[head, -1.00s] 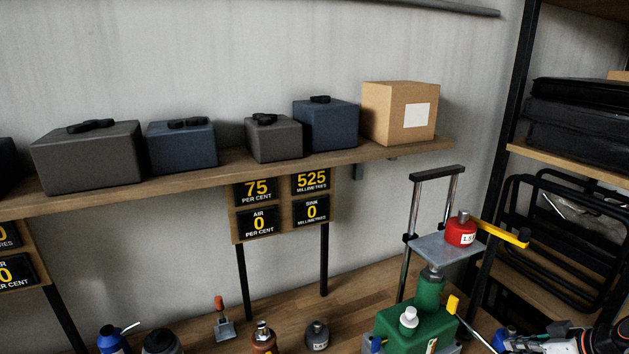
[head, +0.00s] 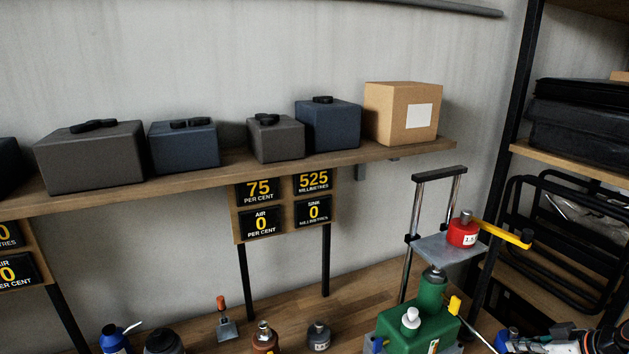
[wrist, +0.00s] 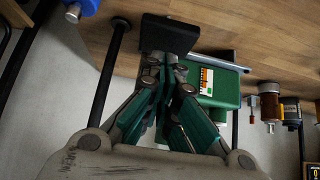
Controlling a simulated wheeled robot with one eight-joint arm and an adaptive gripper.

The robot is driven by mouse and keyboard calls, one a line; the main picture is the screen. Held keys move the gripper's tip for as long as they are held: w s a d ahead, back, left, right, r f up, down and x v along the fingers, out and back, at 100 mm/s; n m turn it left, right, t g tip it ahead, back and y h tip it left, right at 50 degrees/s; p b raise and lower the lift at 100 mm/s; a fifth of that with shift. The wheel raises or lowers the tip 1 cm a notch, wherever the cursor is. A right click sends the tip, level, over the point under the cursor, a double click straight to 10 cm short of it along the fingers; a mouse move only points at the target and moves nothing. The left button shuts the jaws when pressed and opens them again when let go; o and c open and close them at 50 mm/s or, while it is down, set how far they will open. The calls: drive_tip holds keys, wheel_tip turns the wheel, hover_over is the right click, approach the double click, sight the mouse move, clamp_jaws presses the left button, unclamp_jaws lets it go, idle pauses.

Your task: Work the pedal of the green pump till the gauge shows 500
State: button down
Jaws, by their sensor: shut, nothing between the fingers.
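The green pump (head: 425,325) stands on the wooden bench at the lower right, with a metal plate above it. It also shows in the wrist view (wrist: 222,90). A gauge board behind the bench reads 525 millimetres (head: 313,183), 75 per cent, air 0 and sink 0. In the wrist view a black pad (wrist: 169,34), which looks like the pedal, lies just beyond the tips of my gripper (wrist: 164,65). My gripper is shut and empty. I cannot tell whether it touches the pad. In the head view my arm's end is partly cut off at the lower right.
A red weight (head: 462,233) sits on the plate (head: 450,248), and a yellow bar (head: 505,233) sticks out beside it. Bottles (head: 265,336) stand along the bench. A shelf with boxes (head: 402,113) runs above. A black rack (head: 565,230) stands at right.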

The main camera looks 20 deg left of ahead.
drive_tip(key=shift+f, duration=0.1)
drive_tip(key=shift+f+b, duration=0.9)
drive_tip(key=shift+b, duration=0.05)
drive_tip(key=shift+r, duration=0.1)
wheel_tip(320, 180, down, 7)
drive_tip(key=b, duration=0.6)
drive_tip(key=shift+w+a, duration=0.35)
drive_tip(key=shift+a, duration=0.1)
